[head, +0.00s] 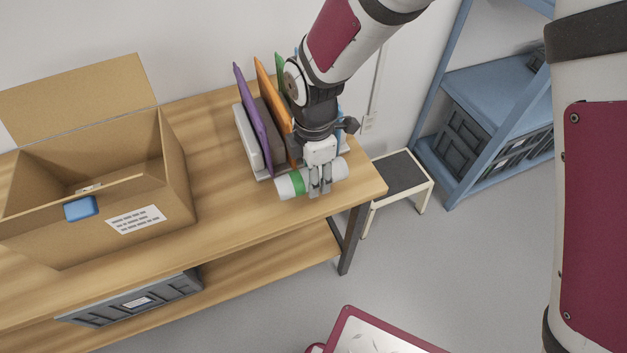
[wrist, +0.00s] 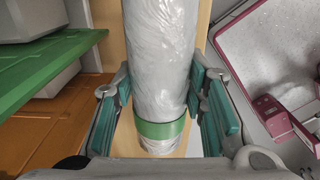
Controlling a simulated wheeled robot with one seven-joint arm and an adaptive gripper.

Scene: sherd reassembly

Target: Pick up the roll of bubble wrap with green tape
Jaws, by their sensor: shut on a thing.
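The roll of bubble wrap (head: 338,172) is whitish, with a band of green tape (head: 297,183) near its left end in the head view. It is at the right end of the wooden table, close to the front edge. My gripper (head: 320,189) points down and is shut on the roll, with a finger on each side. In the wrist view the roll (wrist: 158,60) runs lengthwise between the teal finger pads, and the green tape (wrist: 160,129) shows near the bottom. I cannot tell whether the roll touches the tabletop.
An organiser with purple (head: 253,115), orange and green folders stands right behind the roll. An open cardboard box (head: 180,190) with a blue tape piece (head: 81,208) is at left. A step stool (head: 402,176) and blue shelving (head: 490,90) stand right of the table (head: 225,215).

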